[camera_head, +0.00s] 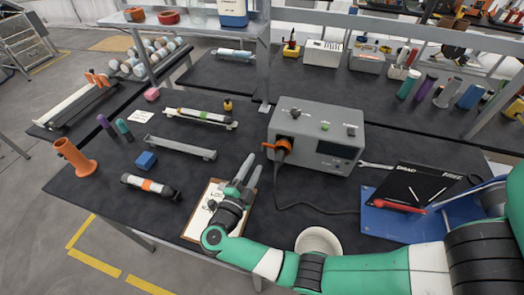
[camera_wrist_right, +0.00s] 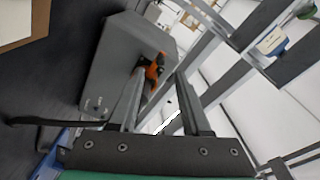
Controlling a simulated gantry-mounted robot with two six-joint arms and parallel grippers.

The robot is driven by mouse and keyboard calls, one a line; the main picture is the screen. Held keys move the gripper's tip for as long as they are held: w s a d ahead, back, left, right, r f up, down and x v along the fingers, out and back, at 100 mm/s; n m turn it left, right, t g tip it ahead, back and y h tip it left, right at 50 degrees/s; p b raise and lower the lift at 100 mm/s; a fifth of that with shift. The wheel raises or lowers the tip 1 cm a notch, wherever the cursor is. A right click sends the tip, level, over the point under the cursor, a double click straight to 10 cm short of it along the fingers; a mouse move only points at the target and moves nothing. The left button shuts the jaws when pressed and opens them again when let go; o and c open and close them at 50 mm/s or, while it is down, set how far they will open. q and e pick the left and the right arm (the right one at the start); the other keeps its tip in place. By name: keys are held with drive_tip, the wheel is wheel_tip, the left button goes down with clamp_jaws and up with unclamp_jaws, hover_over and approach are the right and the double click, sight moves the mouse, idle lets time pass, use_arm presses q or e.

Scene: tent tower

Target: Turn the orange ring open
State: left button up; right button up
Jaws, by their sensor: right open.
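The orange ring (camera_head: 283,145) is on the left front of the grey box (camera_head: 312,120), around a dark plug whose cable hangs down to the table. An orange lever sticks out to its left. In the right wrist view the orange ring (camera_wrist_right: 152,72) shows between the fingers, ahead of them, partly hidden by the left finger. My right gripper (camera_head: 252,163) is open and empty, in front of and to the left of the ring, above the clipboard (camera_head: 196,216). It also shows in the right wrist view (camera_wrist_right: 161,76). My left gripper is not in view.
The cable (camera_head: 312,211) runs right across the table towards a blue mat (camera_head: 378,222) with a black sign and a red-handled tool. A white bowl (camera_head: 319,240) stands near the front edge. A dark cylinder with an orange band (camera_head: 149,186) lies to the left.

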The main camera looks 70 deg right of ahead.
sight(261, 151)
drive_tip(key=d, duration=0.7)
drive_tip(key=shift+w+d+b, duration=0.15)
drive_tip(key=shift+w+b, duration=0.05)
drive_tip(key=shift+b, duration=0.15)
clamp_jaws()
